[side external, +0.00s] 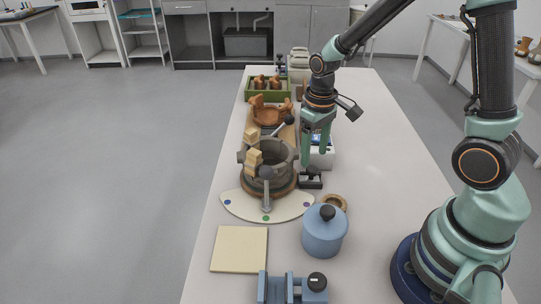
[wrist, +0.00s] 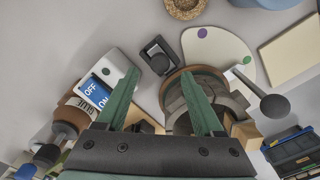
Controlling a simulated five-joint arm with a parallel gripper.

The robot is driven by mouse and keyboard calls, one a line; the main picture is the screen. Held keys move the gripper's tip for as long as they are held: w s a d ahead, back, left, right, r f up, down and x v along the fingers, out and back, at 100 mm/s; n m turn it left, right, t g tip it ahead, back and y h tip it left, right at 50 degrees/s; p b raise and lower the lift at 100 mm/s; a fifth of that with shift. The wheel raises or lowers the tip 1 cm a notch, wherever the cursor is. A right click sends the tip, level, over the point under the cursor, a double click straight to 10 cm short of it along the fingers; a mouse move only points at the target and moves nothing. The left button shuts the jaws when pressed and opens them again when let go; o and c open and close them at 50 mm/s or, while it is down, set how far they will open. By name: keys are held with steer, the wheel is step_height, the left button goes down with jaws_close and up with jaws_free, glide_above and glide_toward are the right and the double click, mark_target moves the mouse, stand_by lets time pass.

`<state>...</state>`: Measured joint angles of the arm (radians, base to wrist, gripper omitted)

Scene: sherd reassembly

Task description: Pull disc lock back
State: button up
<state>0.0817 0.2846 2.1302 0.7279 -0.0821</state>
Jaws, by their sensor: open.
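A small black fixture with a dark round knob, which looks like the disc lock (side external: 311,180), stands on the table against the right side of the round turntable disc (side external: 285,192). In the wrist view the same lock (wrist: 160,56) lies just beyond the fingertips, roughly between them. My gripper (side external: 315,158) points down above and slightly behind the lock, open and empty; its two green fingers also show in the wrist view (wrist: 160,76). The fingers look apart from the lock. A grey, partly assembled pot (side external: 284,155) with tan blocks on its rim stands on the disc.
A ball-knob lever (side external: 266,174) rises over a pale plate with coloured dots (side external: 238,206). A white switch box (side external: 323,158) stands close behind the gripper. A cork ring (side external: 336,201) and blue lidded jar (side external: 324,232) stand in front.

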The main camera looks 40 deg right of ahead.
mark_target(312, 169)
steer(key=shift+f, duration=2.3)
jaws_close()
